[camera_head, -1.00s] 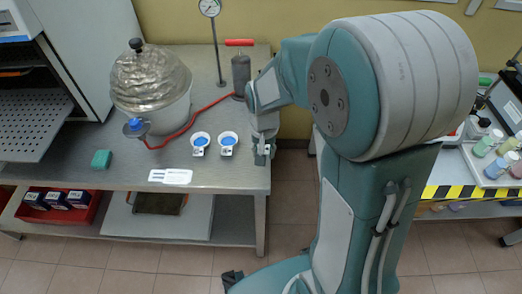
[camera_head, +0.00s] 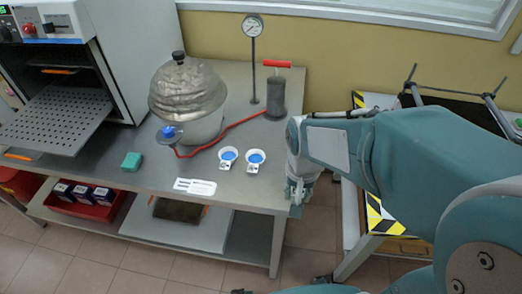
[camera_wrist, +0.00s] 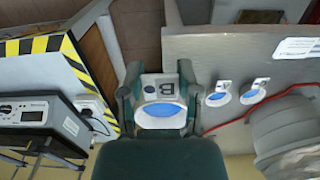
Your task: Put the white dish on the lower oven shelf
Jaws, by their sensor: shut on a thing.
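My gripper (camera_wrist: 162,92) is shut on a white dish (camera_wrist: 160,123) with a blue filling and a tab marked "B". In the head view my gripper (camera_head: 298,188) is at the right edge of the table, and the dish in it cannot be made out there. The oven (camera_head: 150,60) stands at the left with its door open. A perforated oven shelf (camera_head: 58,115) is pulled out toward the front. Another shelf (camera_head: 62,70) with an orange edge is higher inside. Which shelf is the lowest cannot be told for sure.
Two similar white dishes stand on the table, one (camera_head: 228,158) left of the other (camera_head: 255,160). A foil-covered vessel (camera_head: 188,88) with a red hose stands between them and the oven. A green block (camera_head: 131,161) and a white card (camera_head: 195,187) lie in front. The perforated shelf is empty.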

